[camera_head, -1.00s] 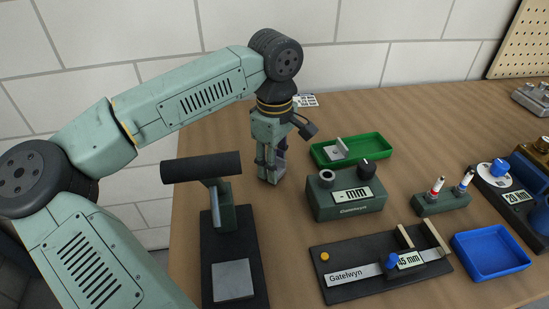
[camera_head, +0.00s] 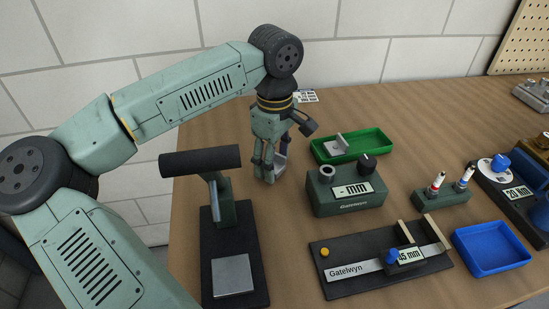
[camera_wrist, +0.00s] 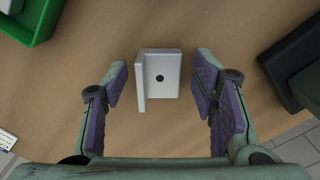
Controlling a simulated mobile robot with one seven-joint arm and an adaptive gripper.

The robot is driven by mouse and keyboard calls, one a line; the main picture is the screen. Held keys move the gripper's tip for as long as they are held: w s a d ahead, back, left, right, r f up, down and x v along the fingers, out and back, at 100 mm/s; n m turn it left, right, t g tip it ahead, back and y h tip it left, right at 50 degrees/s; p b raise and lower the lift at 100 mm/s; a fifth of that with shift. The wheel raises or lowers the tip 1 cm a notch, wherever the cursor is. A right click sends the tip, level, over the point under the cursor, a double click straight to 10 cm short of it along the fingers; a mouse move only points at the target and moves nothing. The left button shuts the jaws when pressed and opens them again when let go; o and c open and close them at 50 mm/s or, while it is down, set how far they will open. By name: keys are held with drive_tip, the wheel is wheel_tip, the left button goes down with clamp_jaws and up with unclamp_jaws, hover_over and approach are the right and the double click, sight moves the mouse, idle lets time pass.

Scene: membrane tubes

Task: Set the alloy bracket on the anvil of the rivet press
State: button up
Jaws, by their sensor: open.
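The alloy bracket (camera_wrist: 170,77) is a silver-grey L-shaped piece with a dark hole, seen over the wooden table in the wrist view. It partly shows in the head view (camera_head: 281,161) beside my fingers. My gripper (camera_wrist: 159,88) is open, its purple-padded fingers apart on both sides of the bracket with gaps. My gripper also shows in the head view (camera_head: 270,168), low behind the rivet press. The rivet press (camera_head: 222,205) has a black horizontal cylinder on top and a dark base. Its anvil, a bare grey square plate (camera_head: 232,277), lies at the front.
A green tray (camera_head: 376,145) holding another grey piece stands to the right of my gripper. A green box with a knob (camera_head: 345,207), a Gatelwyn gauge (camera_head: 340,287), a blue tray (camera_head: 515,262) and a marker stand (camera_head: 440,203) lie further right.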

wheel_tip(320, 180, up, 12)
drive_tip(key=b, duration=0.1)
drive_tip(key=shift+r+b, duration=0.15)
drive_tip(key=shift+b, duration=0.15)
